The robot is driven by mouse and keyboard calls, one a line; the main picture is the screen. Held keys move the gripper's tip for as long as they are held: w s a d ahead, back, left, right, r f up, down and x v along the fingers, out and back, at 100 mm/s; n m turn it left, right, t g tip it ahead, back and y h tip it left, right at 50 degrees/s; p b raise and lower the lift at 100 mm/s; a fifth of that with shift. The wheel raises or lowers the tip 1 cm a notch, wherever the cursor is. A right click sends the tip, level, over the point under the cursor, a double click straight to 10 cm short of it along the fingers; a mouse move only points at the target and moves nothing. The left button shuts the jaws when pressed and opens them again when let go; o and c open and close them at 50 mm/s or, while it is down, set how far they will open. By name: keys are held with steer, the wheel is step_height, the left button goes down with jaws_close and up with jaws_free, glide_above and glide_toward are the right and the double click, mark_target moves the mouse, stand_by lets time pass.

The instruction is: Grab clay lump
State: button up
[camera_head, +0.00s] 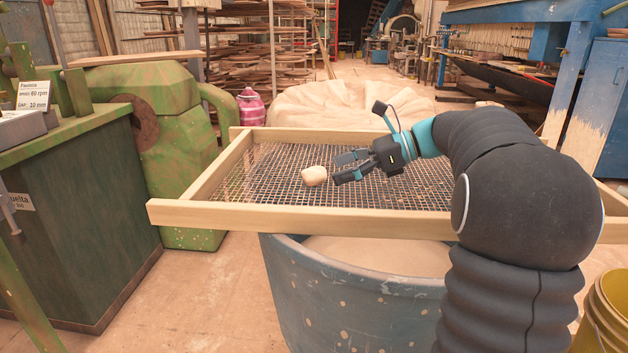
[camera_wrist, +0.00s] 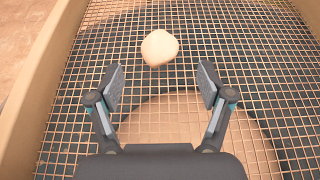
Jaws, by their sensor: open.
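A pale cream clay lump (camera_head: 314,176) lies on the wire mesh of a wooden-framed sieve (camera_head: 300,219), left of the middle. In the wrist view the clay lump (camera_wrist: 159,47) sits just beyond the fingertips, roughly centred between them. My gripper (camera_head: 342,168) is open and empty, low over the mesh to the right of the lump. In the wrist view my gripper (camera_wrist: 161,84) shows both fingers spread apart, with bare mesh between them. The fingers do not appear to touch the lump.
The sieve rests on a blue tub (camera_head: 340,300). Its raised wooden rim also shows at the left of the wrist view (camera_wrist: 42,75). A green machine (camera_head: 165,120) stands at left, and a yellow bucket (camera_head: 605,315) at lower right. The mesh around the lump is clear.

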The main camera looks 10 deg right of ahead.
mark_target(314, 176)
steer(key=shift+b+x, duration=0.5)
steer(key=shift+x, duration=2.6)
steer(key=shift+s+r, duration=0.1)
steer(key=shift+r, duration=0.1)
steer(key=c, duration=1.3)
